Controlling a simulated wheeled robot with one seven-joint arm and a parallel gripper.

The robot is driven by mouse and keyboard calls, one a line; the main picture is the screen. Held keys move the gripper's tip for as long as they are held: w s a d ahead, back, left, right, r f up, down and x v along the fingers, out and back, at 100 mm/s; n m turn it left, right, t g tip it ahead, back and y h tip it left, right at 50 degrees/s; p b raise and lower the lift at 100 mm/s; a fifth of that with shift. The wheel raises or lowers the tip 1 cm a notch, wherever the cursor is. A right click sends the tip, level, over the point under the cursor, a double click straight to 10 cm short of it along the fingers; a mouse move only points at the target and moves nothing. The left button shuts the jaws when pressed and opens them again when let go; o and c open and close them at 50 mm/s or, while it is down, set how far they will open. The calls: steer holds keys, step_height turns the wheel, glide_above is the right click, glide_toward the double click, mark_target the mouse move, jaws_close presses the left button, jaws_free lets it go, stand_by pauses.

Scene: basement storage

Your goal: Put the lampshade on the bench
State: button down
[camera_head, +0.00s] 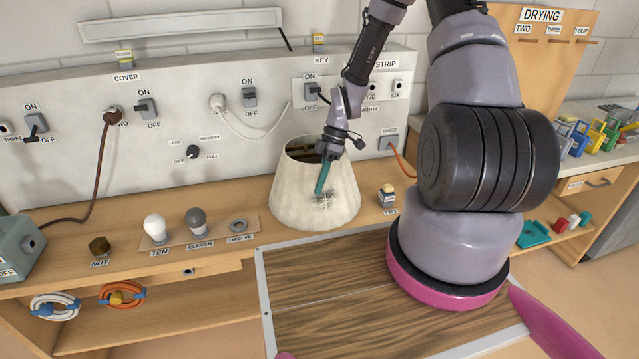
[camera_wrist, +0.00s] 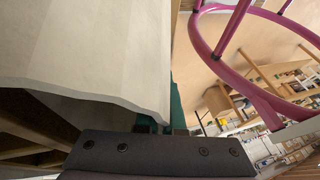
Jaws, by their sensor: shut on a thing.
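One teal finger shows on the outside of the wall; the other is hidden. In the wrist view the lampshade (camera_wrist: 85,50) fills the left side, and a teal finger (camera_wrist: 177,105) shows beside its edge.
Left of the lampshade are two bulbs (camera_head: 155,227) (camera_head: 196,221), a ring (camera_head: 238,226) and a nut (camera_head: 99,245). A small box (camera_head: 387,195) stands close on the right. A cord (camera_head: 240,128) hangs behind. A framed wooden board (camera_head: 330,275) lies in front.

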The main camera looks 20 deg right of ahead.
steer(key=shift+f, duration=0.1)
steer(key=c, duration=0.9)
jaws_free()
steer(key=shift+c, duration=0.2)
steer(key=v, duration=1.1)
